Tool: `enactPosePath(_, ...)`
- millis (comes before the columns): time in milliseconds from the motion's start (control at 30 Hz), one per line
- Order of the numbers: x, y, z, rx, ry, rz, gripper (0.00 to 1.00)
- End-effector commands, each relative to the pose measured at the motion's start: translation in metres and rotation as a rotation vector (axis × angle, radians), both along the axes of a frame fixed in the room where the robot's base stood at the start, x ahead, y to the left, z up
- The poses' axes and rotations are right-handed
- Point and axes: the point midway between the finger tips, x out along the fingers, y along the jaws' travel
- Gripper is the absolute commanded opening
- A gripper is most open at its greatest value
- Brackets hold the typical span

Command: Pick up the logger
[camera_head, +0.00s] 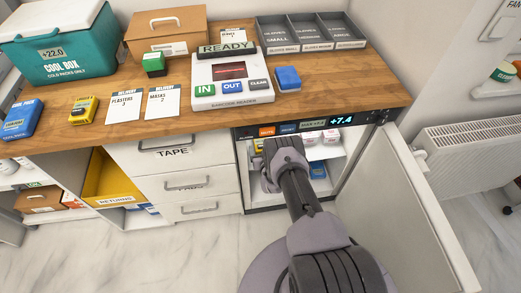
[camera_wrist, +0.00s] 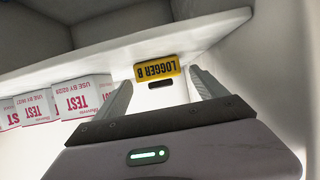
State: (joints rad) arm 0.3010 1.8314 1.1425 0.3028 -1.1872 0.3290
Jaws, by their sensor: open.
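In the head view my arm reaches into the open fridge under the counter and hides the gripper's fingers. Another small yellow device (camera_head: 83,110) lies on the counter, its label unreadable.
White and pink test boxes (camera_wrist: 90,93) stand on the left in the wrist view. The white shelf (camera_wrist: 125,48) and fridge walls are close around the gripper. The fridge door (camera_head: 415,215) stands open at right. A barcode reader (camera_head: 231,80) is on the counter above.

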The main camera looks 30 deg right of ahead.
Motion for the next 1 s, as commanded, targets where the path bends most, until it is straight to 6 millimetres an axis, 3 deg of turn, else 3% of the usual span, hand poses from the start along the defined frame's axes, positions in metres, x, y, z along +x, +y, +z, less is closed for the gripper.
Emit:
enactPosePath(67,0.01,-0.002,-0.01,0.001,0.0,0.0,0.82)
enactPosePath(333,0.015,-0.004,-0.007,0.001,0.001,0.001,0.8)
enactPosePath(700,0.015,-0.004,-0.007,0.0,0.001,0.0,0.09)
enactPosePath(900,0.015,-0.004,-0.005,0.0,0.0,0.0,0.08)
enactPosePath(1000,0.015,-0.004,0.013,0.0,0.0,0.0,0.08)
